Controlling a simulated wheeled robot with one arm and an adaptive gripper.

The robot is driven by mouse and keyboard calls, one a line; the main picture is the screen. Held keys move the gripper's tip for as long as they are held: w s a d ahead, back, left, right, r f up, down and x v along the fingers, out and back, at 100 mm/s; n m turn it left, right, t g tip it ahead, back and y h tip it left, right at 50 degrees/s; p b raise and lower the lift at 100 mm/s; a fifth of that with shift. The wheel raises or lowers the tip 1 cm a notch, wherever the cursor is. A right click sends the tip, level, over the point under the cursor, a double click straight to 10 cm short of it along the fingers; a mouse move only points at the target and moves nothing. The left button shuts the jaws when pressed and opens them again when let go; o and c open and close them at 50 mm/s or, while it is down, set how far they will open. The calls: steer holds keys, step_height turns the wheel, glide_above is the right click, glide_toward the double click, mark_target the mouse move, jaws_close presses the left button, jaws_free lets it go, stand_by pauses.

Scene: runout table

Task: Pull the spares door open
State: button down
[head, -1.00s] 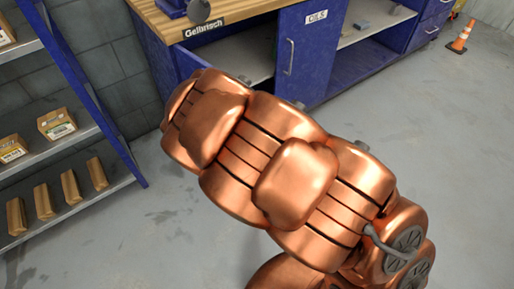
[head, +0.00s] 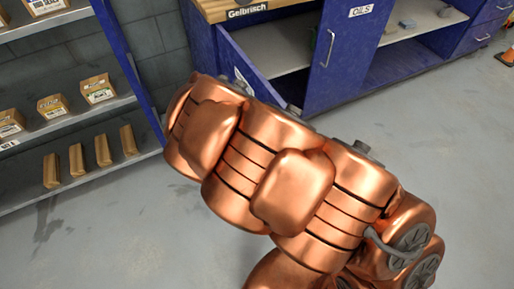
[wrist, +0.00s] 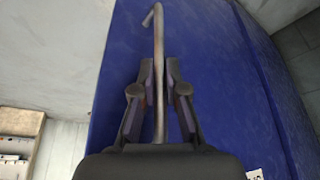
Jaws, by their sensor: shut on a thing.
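The spares door (head: 252,62) is the blue left door of the cabinet, standing partly open with the shelf space behind it showing in the head view. A white label (head: 243,81) on it is partly hidden by my arm. In the wrist view, the blue door panel (wrist: 225,70) fills the middle, with a slim metal handle (wrist: 159,45) running along it. My gripper (wrist: 159,82) is shut on this handle, one finger on each side. In the head view my copper arm hides the gripper and handle.
The OILS door (head: 345,50) is beside the opening, with its own handle (head: 328,48). A blue-framed shelf rack (head: 140,85) with several boxes stands at left. An orange cone (head: 511,57) is at the far right edge. Grey floor (head: 110,230) is clear in front.

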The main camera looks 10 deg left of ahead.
steer(key=c, duration=1.2)
jaws_free()
steer(key=shift+r, duration=0.1)
steer(key=v, duration=1.1)
steer(key=shift+s+r, duration=0.2)
steer(key=shift+r, duration=0.2)
steer(key=s+d+r+g, duration=0.2)
steer(key=s+d+r, duration=0.15)
steer(key=d, duration=0.45)
steer(key=s+d+r+g, duration=0.25)
steer(key=s+d, duration=0.25)
steer(key=d, duration=0.4)
steer(key=s+d+r+n+g+y, duration=0.15)
steer(key=s+d, duration=0.25)
steer(key=s, duration=0.4)
steer(key=s+d+r+n+g, duration=0.1)
steer(key=s+d+r+n, duration=0.2)
steer(key=s, duration=0.5)
step_height(320, 180, up, 14)
steer(key=w+t+p, duration=0.1)
steer(key=p, duration=1.2)
steer(key=shift+w+d+f+p, duration=0.15)
steer(key=shift+d+p, duration=0.15)
steer(key=shift+p, duration=0.05)
